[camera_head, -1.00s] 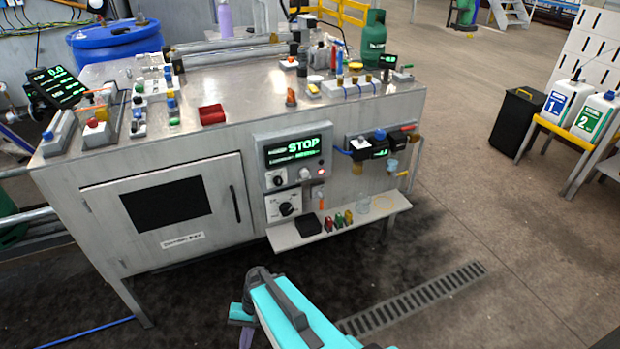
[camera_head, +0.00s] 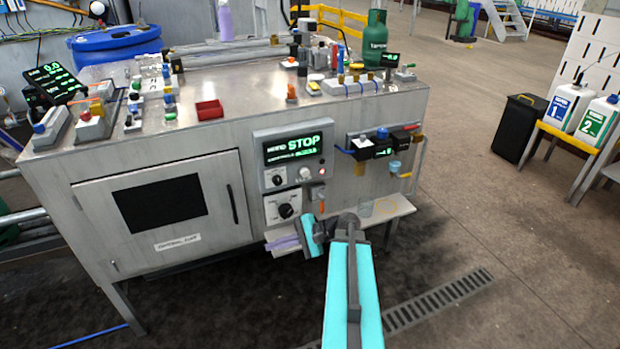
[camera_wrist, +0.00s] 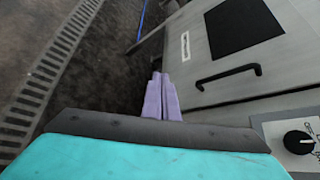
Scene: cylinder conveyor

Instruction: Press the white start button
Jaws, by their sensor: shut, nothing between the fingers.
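The control panel (camera_head: 293,160) on the front of the metal cabinet has a screen reading STOP. In the wrist view the closed fingers (camera_wrist: 160,80) point toward the cabinet's lower door area. The button is not visible in the wrist view.
A black dial (camera_head: 286,210) sits below the button and shows in the wrist view (camera_wrist: 299,142). My arm covers part of the shelf (camera_head: 394,208). The cabinet door (camera_head: 160,240) has a handle. Bottles and fittings crowd the cabinet top.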

